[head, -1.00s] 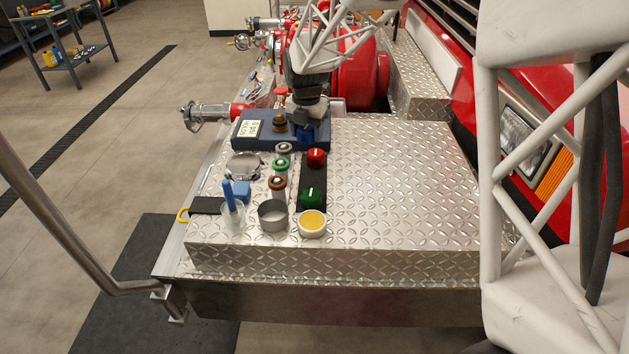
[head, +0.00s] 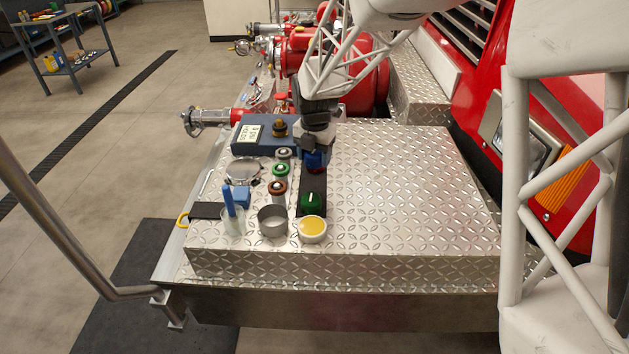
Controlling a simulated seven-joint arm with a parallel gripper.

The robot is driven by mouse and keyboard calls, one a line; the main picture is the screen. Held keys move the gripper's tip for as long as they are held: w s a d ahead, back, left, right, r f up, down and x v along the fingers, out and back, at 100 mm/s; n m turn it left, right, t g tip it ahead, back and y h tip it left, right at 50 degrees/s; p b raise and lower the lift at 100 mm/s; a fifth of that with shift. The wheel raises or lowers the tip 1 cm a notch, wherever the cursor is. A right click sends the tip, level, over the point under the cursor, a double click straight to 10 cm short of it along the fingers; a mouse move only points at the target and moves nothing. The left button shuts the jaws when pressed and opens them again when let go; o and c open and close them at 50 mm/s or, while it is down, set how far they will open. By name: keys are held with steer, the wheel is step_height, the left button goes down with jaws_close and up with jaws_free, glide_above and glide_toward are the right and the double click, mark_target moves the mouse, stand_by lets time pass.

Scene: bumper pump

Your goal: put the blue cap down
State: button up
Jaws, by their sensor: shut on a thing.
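The blue cap (head: 315,160) is in my gripper (head: 314,152), which is shut on it and points down over the back end of a black strip (head: 313,183). The cap hides most of the red cap (head: 317,171) that sits on that strip. I cannot tell whether the two touch. A green cap (head: 311,202) sits at the front end of the strip.
A blue block (head: 259,139) with a label and a brass knob stands behind. The plate (head: 410,190) to the right is clear.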

glide_above(315, 186)
steer(key=shift+f, duration=2.2)
steer(key=shift+f, duration=0.1)
steer(key=shift+f, duration=1.75)
steer(key=shift+f, duration=0.1)
steer(key=o, duration=1.1)
step_height(315, 186, up, 12)
steer(key=shift+r, duration=0.1)
